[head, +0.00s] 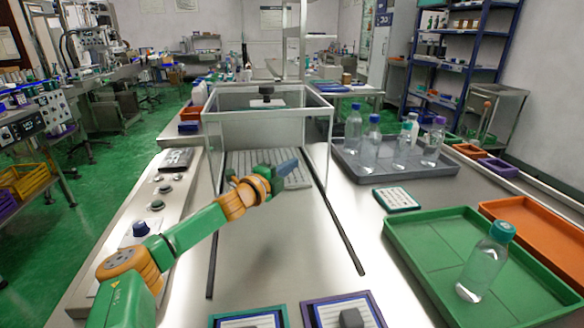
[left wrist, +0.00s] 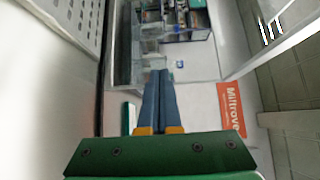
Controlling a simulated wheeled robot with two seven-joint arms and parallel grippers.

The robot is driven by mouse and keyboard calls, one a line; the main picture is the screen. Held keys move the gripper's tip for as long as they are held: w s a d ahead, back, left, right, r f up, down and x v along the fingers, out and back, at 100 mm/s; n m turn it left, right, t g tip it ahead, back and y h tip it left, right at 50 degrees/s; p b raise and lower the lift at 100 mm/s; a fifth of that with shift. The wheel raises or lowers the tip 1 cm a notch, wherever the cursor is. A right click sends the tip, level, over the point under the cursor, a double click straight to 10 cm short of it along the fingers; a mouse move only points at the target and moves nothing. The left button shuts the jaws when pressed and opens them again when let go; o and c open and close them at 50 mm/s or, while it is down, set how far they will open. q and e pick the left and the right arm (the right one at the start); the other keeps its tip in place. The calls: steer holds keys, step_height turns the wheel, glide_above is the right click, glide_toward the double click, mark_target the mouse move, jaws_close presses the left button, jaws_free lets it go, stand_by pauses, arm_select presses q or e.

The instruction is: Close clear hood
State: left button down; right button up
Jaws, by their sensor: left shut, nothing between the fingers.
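The clear hood (head: 268,128) is a see-through box with a pale frame. It stands at the rear of the bench station, over a light slatted plate (head: 240,163), and carries a dark block on its top. Two dark rails (head: 345,235) run forward from it along bare metal. My left gripper (head: 292,165) is low over the slatted plate, near the front of the hood, fingers pointing right. Its blue fingers (left wrist: 160,75) are together and empty in the left wrist view. I cannot tell whether it touches the hood. My right gripper is out of view.
A control panel (head: 148,215) with knobs lies left of the rails. Right are a grey tray (head: 385,177) of bottles, a green tray (head: 425,262) with one bottle and an orange tray (head: 550,240). Two framed pads lie at the front. The metal between the rails is clear.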

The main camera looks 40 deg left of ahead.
mark_target(285, 159)
arm_select(q)
steer(key=shift+d+r, duration=0.2)
steer(key=shift+d, duration=0.15)
steer(key=w+a+p, duration=0.1)
steer(key=p, duration=0.1)
steer(key=w+a+p, duration=0.1)
steer(key=p, duration=0.1)
steer(key=shift+a, duration=0.4)
steer(key=shift+w+a+f, duration=0.1)
steer(key=shift+w+a, duration=0.35)
steer(key=shift+a, duration=0.05)
steer(key=shift+s+r, duration=0.1)
steer(key=shift+r, duration=0.15)
